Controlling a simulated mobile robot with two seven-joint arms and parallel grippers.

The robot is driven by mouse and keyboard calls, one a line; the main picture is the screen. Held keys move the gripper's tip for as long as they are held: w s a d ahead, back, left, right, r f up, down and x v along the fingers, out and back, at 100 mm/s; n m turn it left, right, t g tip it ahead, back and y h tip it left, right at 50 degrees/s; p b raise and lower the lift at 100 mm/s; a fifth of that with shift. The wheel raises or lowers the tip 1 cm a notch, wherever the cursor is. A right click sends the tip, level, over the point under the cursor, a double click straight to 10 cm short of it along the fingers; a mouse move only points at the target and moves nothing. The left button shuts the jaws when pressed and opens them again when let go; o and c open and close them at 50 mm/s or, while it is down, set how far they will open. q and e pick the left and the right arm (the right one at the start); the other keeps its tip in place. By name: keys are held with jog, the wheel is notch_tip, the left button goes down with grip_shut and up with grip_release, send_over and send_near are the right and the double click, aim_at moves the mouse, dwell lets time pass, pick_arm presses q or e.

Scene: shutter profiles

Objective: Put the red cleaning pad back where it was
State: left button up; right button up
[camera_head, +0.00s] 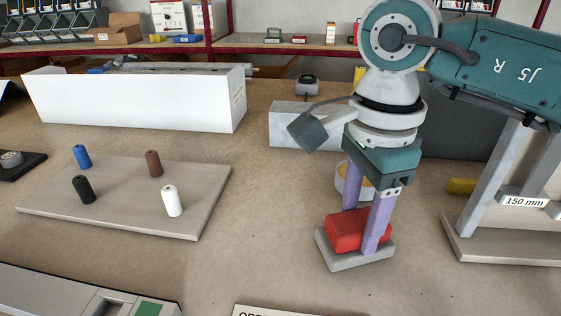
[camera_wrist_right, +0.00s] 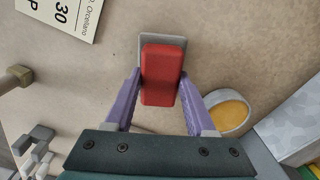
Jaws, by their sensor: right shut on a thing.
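The red cleaning pad (camera_head: 345,231) is a red block with a grey slab (camera_head: 353,260) beneath it on the brown table. In the right wrist view the pad (camera_wrist_right: 162,75) lies between the fingers, with the grey slab (camera_wrist_right: 149,42) showing past its far end. My right gripper (camera_head: 360,235) points down with its two purple fingers on either side of the pad, shut on it. In the right wrist view my right gripper (camera_wrist_right: 161,92) has its fingertips at the pad's sides. I cannot tell whether the slab touches the table. My left gripper is not in view.
A wooden board (camera_head: 125,210) with several coloured pegs lies at the left. A long white box (camera_head: 135,100) stands behind it. A round container with orange contents (camera_wrist_right: 230,115) stands close to the right gripper. A frame marked 150 mm (camera_head: 500,215) stands at the right. Table between board and pad is clear.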

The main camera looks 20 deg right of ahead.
jog(key=shift+f, duration=0.25)
jog(key=o, duration=1.2)
jog(key=shift+r, duration=0.1)
